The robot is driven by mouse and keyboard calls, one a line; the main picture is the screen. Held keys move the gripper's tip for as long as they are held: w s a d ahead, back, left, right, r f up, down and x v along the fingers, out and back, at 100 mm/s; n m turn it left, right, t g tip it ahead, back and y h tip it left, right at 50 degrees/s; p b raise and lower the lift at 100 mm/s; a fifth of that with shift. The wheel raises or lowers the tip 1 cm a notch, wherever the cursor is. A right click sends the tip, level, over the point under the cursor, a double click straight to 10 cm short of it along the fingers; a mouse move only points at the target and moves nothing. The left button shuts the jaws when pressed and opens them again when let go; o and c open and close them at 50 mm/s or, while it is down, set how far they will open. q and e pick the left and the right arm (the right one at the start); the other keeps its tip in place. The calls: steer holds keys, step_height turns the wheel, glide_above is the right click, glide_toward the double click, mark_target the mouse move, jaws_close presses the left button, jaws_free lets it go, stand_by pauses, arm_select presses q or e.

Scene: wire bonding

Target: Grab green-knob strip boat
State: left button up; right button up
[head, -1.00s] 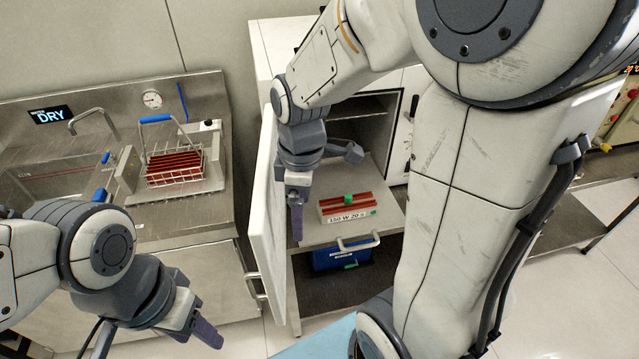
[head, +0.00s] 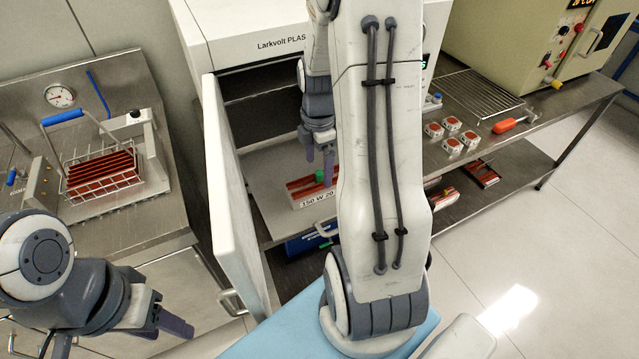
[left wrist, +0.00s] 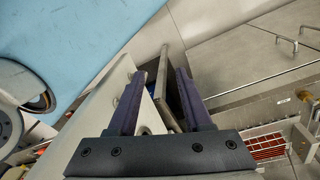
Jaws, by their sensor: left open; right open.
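The strip boat with the green knob (head: 320,176) has red strips and a white front label (head: 314,200) reading "150 W 20". It sits on the pulled-out metal shelf (head: 268,205) of the white cabinet, in the head view. My right arm hides its right end. My right gripper (head: 318,157) is open and empty, pointing down just behind and above the boat in the picture; contact cannot be told. My left gripper (head: 176,326) is open and empty, low at the left, away from the boat. It also shows in the left wrist view (left wrist: 158,76), fingers apart.
The open cabinet door (head: 232,205) stands left of the shelf. A wire basket (head: 103,178) with red strips is on the steel bench at left. Several small white-and-red pieces (head: 452,146) and an orange-handled tool (head: 508,125) lie on the right bench.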

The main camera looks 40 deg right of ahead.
mark_target(319, 173)
step_height(319, 173, down, 5)
steer(key=shift+s+f+p, duration=0.1)
steer(key=shift+f+p, duration=0.05)
steer(key=shift+p, duration=0.15)
jaws_close()
